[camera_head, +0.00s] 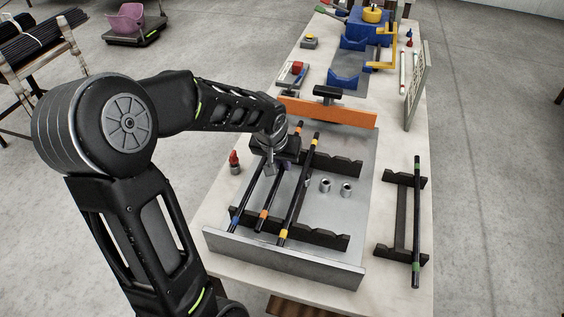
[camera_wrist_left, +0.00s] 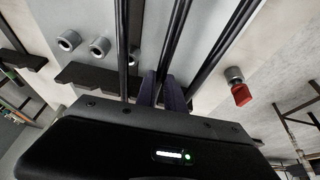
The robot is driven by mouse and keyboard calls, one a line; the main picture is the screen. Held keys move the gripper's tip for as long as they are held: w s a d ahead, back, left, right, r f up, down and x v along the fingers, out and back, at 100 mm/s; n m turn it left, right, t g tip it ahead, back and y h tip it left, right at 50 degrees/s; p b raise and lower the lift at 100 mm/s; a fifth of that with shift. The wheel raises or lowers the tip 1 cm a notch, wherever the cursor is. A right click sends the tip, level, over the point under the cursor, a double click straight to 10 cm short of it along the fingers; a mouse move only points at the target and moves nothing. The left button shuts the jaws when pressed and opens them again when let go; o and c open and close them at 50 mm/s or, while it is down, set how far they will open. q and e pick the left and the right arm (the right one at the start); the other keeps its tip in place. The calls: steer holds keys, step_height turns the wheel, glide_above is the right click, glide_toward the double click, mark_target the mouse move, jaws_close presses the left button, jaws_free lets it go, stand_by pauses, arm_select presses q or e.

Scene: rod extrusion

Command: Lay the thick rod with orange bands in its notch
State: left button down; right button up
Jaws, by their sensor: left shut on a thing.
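The black rod with orange bands (camera_head: 275,194) lies lengthwise over the grey tray (camera_head: 340,210), between the blue-banded rod (camera_head: 245,201) and the yellow-banded rod (camera_head: 297,192). My left gripper (camera_head: 281,167) is above the tray, pointing down, shut on the orange-banded rod. In the left wrist view, the purple-grey fingers (camera_wrist_left: 162,85) close around this middle rod (camera_wrist_left: 177,35). The front notched support (camera_head: 318,238) and rear notched support (camera_head: 343,167) cross the tray. The gripper hides part of the rear support, and I cannot tell whether the rod is seated in its notches.
Two metal sleeves (camera_head: 336,187) stand right of the rods. An orange bar (camera_head: 340,113) crosses behind the tray. A green-banded rod (camera_head: 417,220) lies on a rack at right. A red-topped piece (camera_head: 234,162) stands left of the tray. Blue fixtures (camera_head: 352,66) stand farther back.

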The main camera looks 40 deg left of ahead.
stand_by(0.8)
arm_select(q)
steer(key=c, duration=1.3)
jaws_free()
steer(key=shift+c, duration=0.2)
steer(key=shift+b+v, duration=0.35)
steer(key=shift+v, duration=3.6)
